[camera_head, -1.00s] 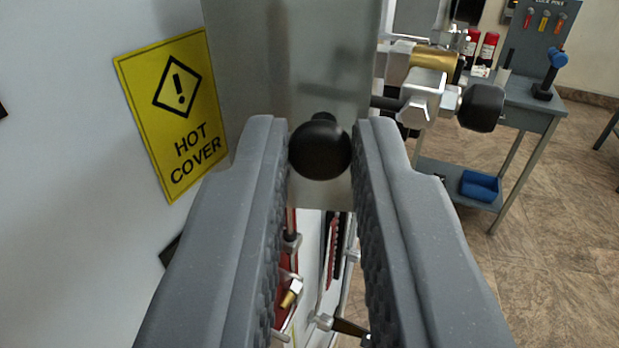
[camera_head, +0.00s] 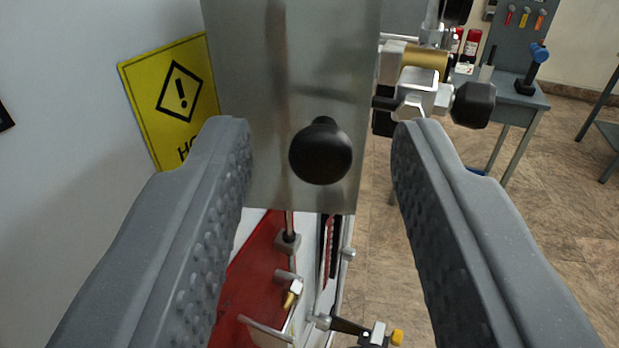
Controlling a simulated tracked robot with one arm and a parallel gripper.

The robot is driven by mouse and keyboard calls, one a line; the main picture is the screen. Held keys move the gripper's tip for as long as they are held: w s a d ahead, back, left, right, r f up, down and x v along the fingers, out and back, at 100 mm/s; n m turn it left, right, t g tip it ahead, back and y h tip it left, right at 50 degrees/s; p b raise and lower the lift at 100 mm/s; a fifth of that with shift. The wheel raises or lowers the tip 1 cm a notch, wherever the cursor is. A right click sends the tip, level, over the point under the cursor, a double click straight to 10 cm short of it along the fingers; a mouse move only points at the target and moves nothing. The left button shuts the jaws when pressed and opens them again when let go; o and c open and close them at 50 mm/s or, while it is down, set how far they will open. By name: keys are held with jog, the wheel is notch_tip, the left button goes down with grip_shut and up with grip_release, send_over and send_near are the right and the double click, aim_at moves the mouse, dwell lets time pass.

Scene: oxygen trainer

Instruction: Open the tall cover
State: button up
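The tall cover (camera_head: 290,70) is a grey metal panel standing out from the white wall at the top middle. A round black knob (camera_head: 321,151) sits on its lower part. My gripper (camera_head: 320,135) is open, with one finger on each side of the knob and a clear gap to it on both sides. The panel's lower edge shows between the fingers. The cover's top is out of the picture.
A yellow warning sign (camera_head: 172,95) is on the wall at left. A valve with a black knob (camera_head: 472,104) sticks out just right of the cover. Below are a red panel (camera_head: 250,280) and thin pipes. A grey workbench (camera_head: 520,100) stands behind at right.

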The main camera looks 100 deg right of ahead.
jog(key=w+a+b, duration=0.2)
jog(key=a+b, duration=0.2)
jog(key=a, duration=0.9)
jog(key=shift+w+a, duration=0.3)
jog(key=shift+w, duration=0.05)
